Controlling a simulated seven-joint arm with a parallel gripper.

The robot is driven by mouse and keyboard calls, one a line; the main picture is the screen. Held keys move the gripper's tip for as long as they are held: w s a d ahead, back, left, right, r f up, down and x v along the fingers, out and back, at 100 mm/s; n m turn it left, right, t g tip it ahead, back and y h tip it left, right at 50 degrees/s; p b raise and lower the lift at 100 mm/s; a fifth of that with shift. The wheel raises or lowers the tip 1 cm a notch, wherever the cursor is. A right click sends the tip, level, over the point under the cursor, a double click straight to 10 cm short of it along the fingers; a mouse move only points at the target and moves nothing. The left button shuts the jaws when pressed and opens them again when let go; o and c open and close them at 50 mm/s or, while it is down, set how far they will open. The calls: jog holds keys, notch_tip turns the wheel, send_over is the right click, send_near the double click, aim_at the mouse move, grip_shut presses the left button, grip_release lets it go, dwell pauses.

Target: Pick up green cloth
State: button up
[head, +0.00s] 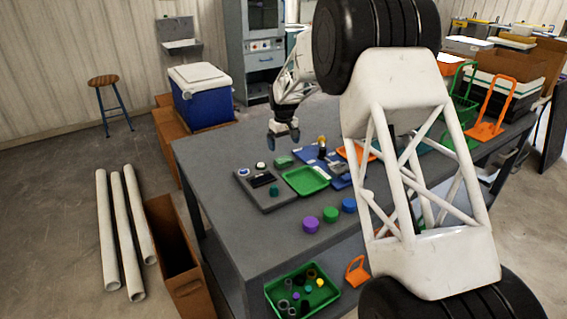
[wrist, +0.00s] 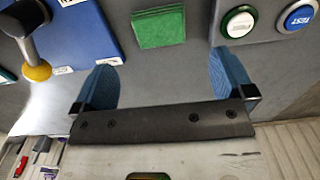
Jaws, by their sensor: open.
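The green cloth (wrist: 158,28) is a small folded square lying flat on the grey table. In the head view the cloth (head: 284,161) is a small dark green patch behind the green tray. My gripper (wrist: 164,66) is open, with blue finger pads wide apart and nothing between them. In the wrist view the cloth lies just beyond the fingertips, within the gap's width and apart from them. In the head view my gripper (head: 284,133) hangs above the table near the cloth; its exact height is hard to tell.
A green tray (head: 305,181) and purple (head: 311,224), green and blue round pieces stand nearer.

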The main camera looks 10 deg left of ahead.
aim_at(284, 159)
jog(key=shift+f, duration=1.3)
jog(key=shift+f, duration=0.15)
jog(key=shift+w+f, duration=0.1)
jog(key=shift+f, duration=2.35)
jog(key=c, duration=1)
jog(key=shift+r, duration=0.2)
